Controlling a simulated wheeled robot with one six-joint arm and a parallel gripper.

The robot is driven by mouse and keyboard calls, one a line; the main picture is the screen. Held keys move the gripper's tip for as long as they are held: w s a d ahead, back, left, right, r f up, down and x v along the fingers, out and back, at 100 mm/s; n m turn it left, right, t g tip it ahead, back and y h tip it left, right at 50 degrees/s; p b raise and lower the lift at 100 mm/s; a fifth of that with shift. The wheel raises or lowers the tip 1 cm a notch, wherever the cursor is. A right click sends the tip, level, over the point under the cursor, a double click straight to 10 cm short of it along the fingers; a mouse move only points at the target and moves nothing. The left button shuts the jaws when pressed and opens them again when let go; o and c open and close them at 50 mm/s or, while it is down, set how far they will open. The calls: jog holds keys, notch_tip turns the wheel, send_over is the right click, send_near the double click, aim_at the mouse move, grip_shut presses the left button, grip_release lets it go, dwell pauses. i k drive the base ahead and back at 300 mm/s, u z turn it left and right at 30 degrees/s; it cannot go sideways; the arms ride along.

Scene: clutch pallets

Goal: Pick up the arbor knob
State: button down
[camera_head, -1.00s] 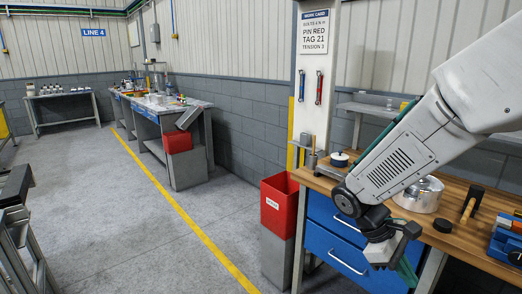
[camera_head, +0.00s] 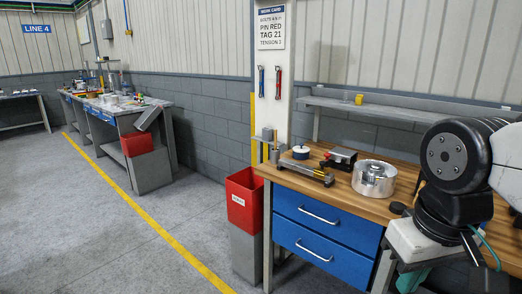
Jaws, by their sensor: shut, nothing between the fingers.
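I cannot tell for sure which thing is the arbor knob. A small black round piece (camera_head: 398,208) lies near the front edge of the wooden bench (camera_head: 377,205), right of a silver cylindrical housing (camera_head: 374,178). A small white round piece with a dark blue band (camera_head: 301,152) sits at the bench's left end. My gripper (camera_head: 428,245) hangs at the lower right, in front of the bench edge and right of the black piece. It holds nothing that I can see; its fingertips are hard to make out. My arm hides the bench's right part.
A raised grey shelf (camera_head: 385,110) runs behind, with a yellow block (camera_head: 359,99). A red bin (camera_head: 243,200) stands left of the blue drawers (camera_head: 325,220). The floor at left is clear.

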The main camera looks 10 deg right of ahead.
aim_at(397, 208)
jog(key=z, duration=0.75)
jog(key=k, duration=0.45)
jog(key=z, duration=0.55)
jog(key=i, duration=1.3)
jog(key=u, duration=0.3)
